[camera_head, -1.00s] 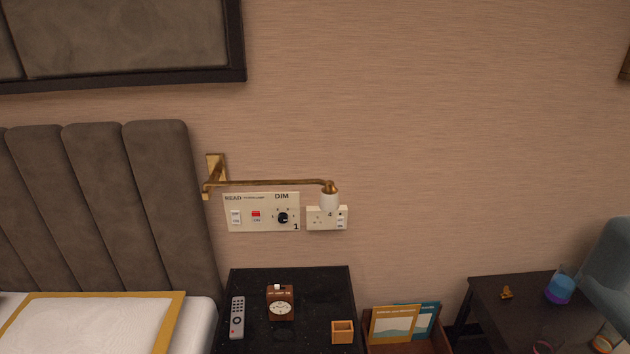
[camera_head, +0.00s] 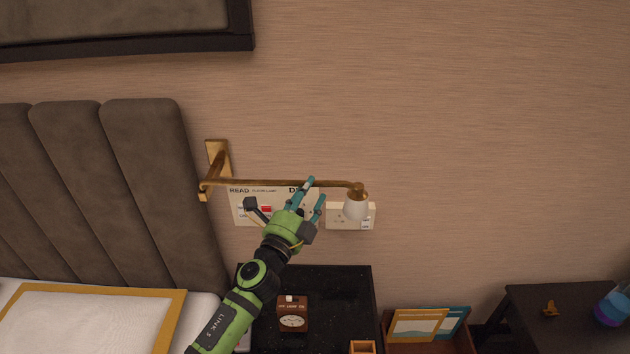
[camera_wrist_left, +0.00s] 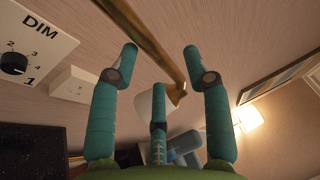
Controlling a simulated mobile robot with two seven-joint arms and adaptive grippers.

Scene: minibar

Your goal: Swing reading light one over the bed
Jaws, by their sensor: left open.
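The reading light has a brass arm (camera_head: 265,183) that runs right from a wall bracket (camera_head: 217,160), roughly along the wall. A white shade (camera_head: 355,207) hangs at its right end. My left gripper (camera_head: 290,212) is open in front of the wall panel, its upper fingers reaching the arm nearer the shade end. In the left wrist view the brass arm (camera_wrist_left: 146,42) crosses diagonally between the spread fingers (camera_wrist_left: 160,58), and the shade (camera_wrist_left: 152,103) is partly behind the lower finger. I cannot tell whether any finger touches it. The bed's headboard (camera_head: 150,190) is at left. My right gripper is not in view.
The control panel (camera_head: 240,208) is partly hidden by my gripper. A small socket plate (camera_head: 337,220) is beside it. Below stands a black nightstand (camera_head: 335,290) with a clock (camera_head: 292,315). A framed picture (camera_head: 30,25) hangs above the headboard. The wall at right is clear.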

